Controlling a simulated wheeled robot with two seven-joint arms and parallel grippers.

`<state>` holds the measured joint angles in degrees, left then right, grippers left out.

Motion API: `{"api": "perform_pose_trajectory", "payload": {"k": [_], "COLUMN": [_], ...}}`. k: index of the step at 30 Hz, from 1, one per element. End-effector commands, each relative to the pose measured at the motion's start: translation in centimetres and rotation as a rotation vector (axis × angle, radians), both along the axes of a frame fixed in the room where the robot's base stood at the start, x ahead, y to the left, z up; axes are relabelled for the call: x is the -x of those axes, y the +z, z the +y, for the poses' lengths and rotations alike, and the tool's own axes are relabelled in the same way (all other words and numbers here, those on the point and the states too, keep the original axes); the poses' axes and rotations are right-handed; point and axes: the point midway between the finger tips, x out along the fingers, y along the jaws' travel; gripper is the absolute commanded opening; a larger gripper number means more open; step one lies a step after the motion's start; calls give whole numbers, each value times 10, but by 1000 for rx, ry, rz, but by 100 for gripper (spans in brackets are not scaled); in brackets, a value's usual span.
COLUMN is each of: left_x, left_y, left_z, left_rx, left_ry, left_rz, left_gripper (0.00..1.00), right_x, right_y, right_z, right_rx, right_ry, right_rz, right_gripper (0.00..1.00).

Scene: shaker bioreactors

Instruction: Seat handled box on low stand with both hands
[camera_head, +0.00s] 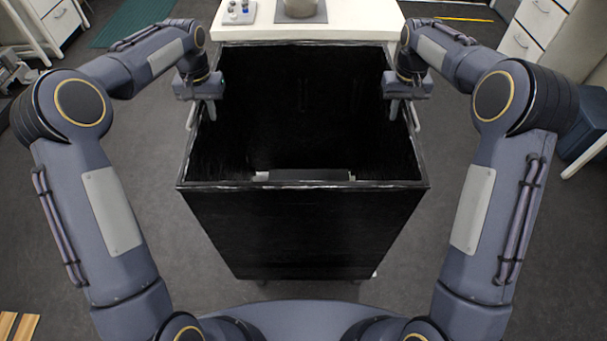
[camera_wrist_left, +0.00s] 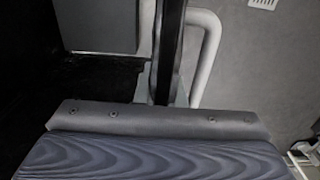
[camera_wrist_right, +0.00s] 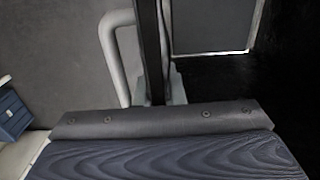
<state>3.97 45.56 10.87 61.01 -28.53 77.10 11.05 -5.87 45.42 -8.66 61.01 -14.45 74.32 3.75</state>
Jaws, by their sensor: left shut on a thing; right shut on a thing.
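The handled box (camera_head: 300,232) is large, black and open-topped, and fills the middle of the head view. A pale handle (camera_wrist_left: 208,50) loops out from one side wall in the left wrist view, and another handle (camera_wrist_right: 112,50) from the opposite wall in the right wrist view. My left gripper (camera_head: 208,108) is shut on the box at its left side, by the rim and handle. My right gripper (camera_head: 394,108) is shut on the box at its right side in the same way. I cannot make out the low stand; the box hides most of the floor beneath it.
A white table (camera_head: 350,28) stands just behind the box, bearing a grey container (camera_head: 299,8) and a small tray (camera_head: 237,17). A grey piece (camera_head: 302,176) shows inside the box near its front wall. Drawer units (camera_head: 535,28) stand at right.

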Motion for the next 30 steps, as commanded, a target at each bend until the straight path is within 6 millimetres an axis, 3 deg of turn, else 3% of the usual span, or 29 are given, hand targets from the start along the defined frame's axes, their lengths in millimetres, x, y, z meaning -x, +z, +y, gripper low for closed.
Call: {"api": "perform_pose_trajectory", "payload": {"k": [14,30], "left_x": [-1,-1], "left_y": [7,50], "left_z": [0,0], "left_rx": [1,1], "left_ry": [0,0], "left_rz": [-5,-4], "left_gripper": [0,0], "right_x": [-1,-1], "right_y": [7,50], "right_z": [0,0], "right_rx": [-1,0], "right_ry": [0,0], "right_rz": [-5,-5], "right_gripper": [0,0]}}
